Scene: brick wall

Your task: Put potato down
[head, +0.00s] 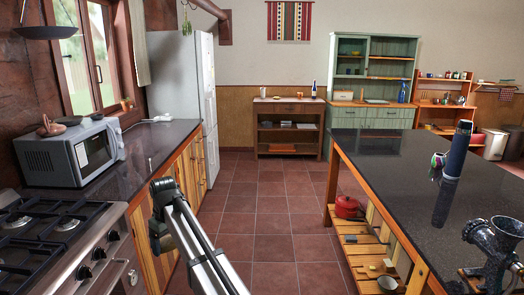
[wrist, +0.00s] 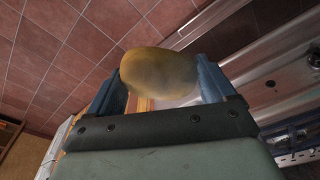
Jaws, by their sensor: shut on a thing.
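A yellow-brown potato (wrist: 160,76) is held between the two blue fingers of my gripper (wrist: 162,84) in the wrist view. The fingers press on it from either side, and its near end faces the camera. In the head view my gripper (head: 163,207) hangs over the aisle, in front of the wooden cabinets and just right of the stove. The potato cannot be made out in the head view. In the wrist view, red floor tiles lie to the left of the potato and a metal appliance front (wrist: 275,85) to the right.
A gas stove (head: 60,240) stands at the lower left, with a microwave (head: 70,152) on the dark counter (head: 150,147) behind it. A dark-topped island (head: 400,190) is on the right, with a pepper mill and a metal grinder (head: 494,250). The tiled aisle (head: 270,215) is clear.

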